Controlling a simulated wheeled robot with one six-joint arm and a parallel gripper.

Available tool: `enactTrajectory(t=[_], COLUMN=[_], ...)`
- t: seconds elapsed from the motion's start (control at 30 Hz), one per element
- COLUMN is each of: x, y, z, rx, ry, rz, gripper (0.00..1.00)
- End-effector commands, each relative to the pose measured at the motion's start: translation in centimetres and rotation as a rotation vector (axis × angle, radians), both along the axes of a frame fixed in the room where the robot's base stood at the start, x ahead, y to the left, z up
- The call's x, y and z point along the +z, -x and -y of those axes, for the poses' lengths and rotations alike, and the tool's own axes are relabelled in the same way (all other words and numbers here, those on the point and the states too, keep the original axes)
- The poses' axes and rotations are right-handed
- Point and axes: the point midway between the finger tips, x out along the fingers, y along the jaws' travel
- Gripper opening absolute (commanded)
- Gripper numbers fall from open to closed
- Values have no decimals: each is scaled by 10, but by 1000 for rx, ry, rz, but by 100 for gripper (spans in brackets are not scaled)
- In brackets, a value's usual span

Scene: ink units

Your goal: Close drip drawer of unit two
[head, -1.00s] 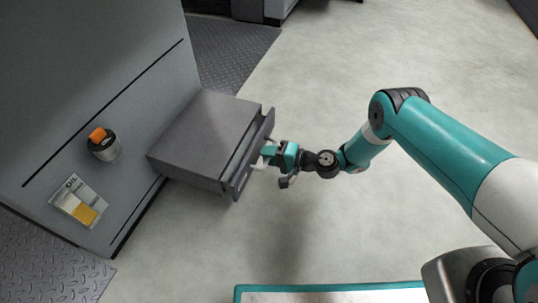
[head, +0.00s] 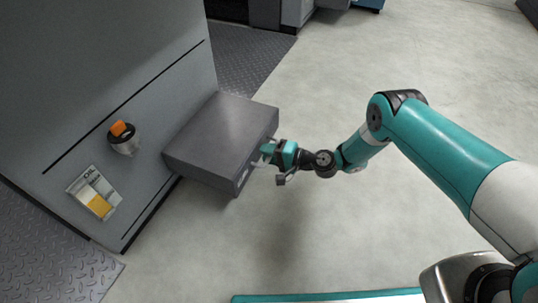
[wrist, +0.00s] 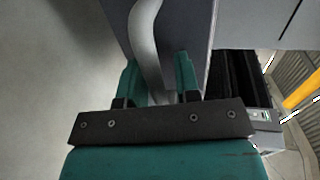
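The drip drawer is a wide grey box-like unit (head: 222,135) low on the side of the large grey machine. My gripper (head: 267,153) is at that front face. In the wrist view, the curved light-grey handle (wrist: 147,45) runs between the two teal fingers of my gripper (wrist: 157,72). The fingers are apart with the handle between them; whether both press on it is unclear. The dark grey drawer front (wrist: 187,25) stands just beyond.
An orange-topped container (head: 123,138) and an oil label card (head: 94,192) are on the machine's panel to the left. A teal-edged surface (head: 330,296) lies at the bottom. Open pale floor (head: 340,60) lies right and behind.

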Motion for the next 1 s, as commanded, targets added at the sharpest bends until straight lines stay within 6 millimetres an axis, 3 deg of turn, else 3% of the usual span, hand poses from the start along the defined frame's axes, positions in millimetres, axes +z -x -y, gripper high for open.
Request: enactTrajectory(t=[0.43, 0.57, 1.0], x=[0, 3, 29], y=[1, 5, 47], z=[4, 13, 107], rx=[-4, -5, -9], ry=[0, 2, 0], rz=[-4, -7, -7], gripper=[40, 40, 40])
